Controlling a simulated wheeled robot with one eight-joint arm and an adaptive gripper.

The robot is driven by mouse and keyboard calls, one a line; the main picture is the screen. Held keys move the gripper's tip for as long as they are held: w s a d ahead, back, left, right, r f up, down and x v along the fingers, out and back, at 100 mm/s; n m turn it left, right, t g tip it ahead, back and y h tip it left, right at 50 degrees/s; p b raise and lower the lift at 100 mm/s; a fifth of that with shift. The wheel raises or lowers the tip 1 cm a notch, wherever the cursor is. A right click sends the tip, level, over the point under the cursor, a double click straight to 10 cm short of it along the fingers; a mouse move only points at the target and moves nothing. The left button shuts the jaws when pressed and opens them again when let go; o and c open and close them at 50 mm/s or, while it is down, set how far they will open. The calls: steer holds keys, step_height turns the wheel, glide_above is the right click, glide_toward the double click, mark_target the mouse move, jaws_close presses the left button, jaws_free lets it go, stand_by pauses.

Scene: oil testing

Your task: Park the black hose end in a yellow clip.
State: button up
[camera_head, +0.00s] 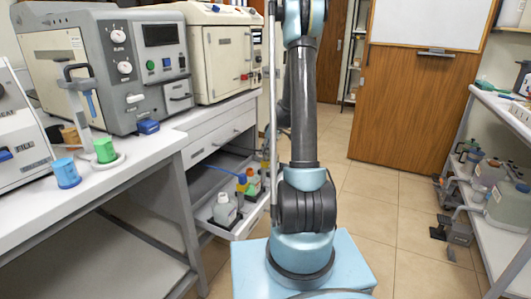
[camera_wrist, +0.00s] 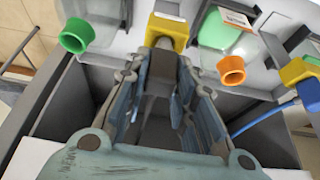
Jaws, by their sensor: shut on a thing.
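My gripper (camera_wrist: 165,65) shows in the wrist view, its two ribbed fingers closed on a dark piece that appears to be the black hose end (camera_wrist: 160,56). A yellow clip (camera_wrist: 168,26) is just beyond the fingertips, in line with the dark piece. I cannot tell whether the dark piece is inside the clip or only close to it. A second yellow clip (camera_wrist: 294,72) at the right has a blue hose (camera_wrist: 252,120) at it. In the head view a yellow clip (camera_head: 241,188) shows at the open drawer. My arm hides the gripper there.
The open drawer (camera_head: 212,184) holds a white bottle (camera_head: 224,211). The bench (camera_head: 140,155) bears grey test machines.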

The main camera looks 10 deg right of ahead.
steer(key=shift+f, duration=0.9)
stand_by(0.3)
steer(key=o, duration=1.1)
